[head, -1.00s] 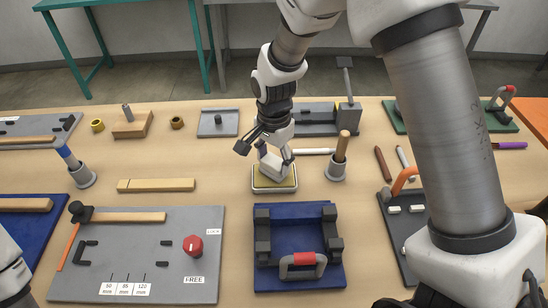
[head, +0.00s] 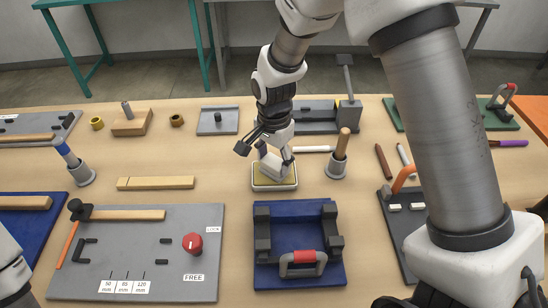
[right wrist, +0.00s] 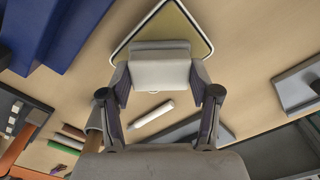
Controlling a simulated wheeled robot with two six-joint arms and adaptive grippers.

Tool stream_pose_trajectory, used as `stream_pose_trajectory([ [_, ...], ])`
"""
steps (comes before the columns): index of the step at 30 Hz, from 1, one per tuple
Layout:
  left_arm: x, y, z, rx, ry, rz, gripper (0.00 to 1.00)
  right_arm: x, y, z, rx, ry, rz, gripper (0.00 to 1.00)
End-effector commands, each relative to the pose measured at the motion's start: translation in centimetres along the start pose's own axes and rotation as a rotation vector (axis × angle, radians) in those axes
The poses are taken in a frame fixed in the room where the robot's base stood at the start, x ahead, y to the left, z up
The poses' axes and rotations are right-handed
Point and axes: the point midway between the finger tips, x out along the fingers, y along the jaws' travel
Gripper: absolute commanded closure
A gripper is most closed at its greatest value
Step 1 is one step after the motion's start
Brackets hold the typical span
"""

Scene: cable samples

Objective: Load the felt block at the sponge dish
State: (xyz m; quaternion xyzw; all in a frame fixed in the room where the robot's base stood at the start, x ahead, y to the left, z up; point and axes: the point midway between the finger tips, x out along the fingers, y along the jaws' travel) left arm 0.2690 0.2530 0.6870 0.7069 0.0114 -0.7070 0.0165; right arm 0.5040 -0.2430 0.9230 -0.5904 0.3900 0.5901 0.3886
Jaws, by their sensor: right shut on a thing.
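The felt block (head: 273,168) is a pale grey-white block. My right gripper (head: 272,158) is shut on it, and it sits tilted in the head view. In the right wrist view the felt block (right wrist: 160,70) is between the two fingers of my right gripper (right wrist: 160,88). The sponge dish (head: 274,188) is a shallow tray with a pale rim and a yellow sponge. The block is right over the sponge; I cannot tell if they touch. The dish (right wrist: 203,36) also shows behind the block in the right wrist view. My left gripper is out of view.
A blue fixture (head: 296,270) with a red-handled clamp stands in front of the dish. A cup with a wooden-handled tool (head: 338,166) stands close on the right. A wooden bar (head: 156,183) lies to the left. A grey board (head: 130,255) is at the front left.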

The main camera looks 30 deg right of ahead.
Motion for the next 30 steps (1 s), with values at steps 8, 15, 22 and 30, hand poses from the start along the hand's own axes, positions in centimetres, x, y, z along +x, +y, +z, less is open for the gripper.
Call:
stream_pose_trajectory([
  [8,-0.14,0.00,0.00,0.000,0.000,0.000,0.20,-0.03,0.00,0.00,0.000,0.000,0.000,0.66],
  [15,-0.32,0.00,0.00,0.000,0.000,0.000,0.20,0.00,0.01,0.00,0.000,0.000,0.000,0.66],
  [22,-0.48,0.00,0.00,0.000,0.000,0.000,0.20,0.05,0.02,0.01,0.000,0.000,0.001,0.66],
  [30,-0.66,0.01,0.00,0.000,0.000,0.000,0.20,0.12,0.05,0.03,0.000,-0.001,0.002,0.66],
])
